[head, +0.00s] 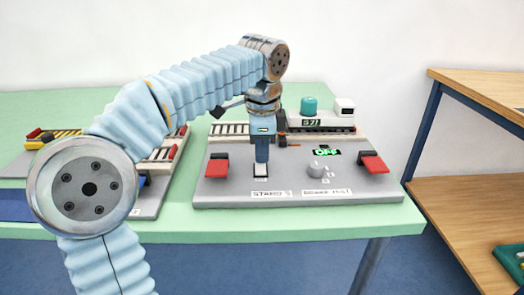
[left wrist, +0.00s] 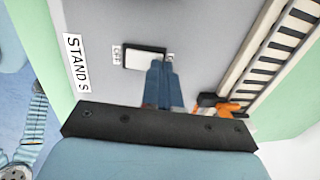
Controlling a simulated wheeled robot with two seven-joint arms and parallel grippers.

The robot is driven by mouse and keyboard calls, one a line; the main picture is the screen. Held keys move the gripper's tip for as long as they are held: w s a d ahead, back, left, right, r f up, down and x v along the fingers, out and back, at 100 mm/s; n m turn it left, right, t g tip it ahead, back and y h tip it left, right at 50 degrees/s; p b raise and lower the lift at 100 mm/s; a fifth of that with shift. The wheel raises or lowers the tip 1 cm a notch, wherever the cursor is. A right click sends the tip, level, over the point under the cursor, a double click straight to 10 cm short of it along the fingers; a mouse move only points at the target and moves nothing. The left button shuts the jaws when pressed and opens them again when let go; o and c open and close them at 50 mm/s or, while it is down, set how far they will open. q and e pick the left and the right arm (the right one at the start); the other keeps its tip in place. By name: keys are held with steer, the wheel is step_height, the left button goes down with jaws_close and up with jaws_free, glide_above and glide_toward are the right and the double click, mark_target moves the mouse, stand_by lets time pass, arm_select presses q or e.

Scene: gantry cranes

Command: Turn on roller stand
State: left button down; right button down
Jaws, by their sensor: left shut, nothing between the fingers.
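My right gripper is not in view.
Another grey unit (head: 150,203) stands left, partly behind my left arm. A wooden shelf (head: 470,210) stands right.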

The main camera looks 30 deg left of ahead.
arm_select(q)
steer(key=shift+f, duration=0.1)
steer(key=shift+w+f, duration=0.1)
steer(key=shift+f, duration=0.05)
stand_by(0.3)
steer(key=shift+s+d+r, duration=0.25)
steer(key=shift+s+d, duration=0.1)
steer(key=shift+s, duration=0.3)
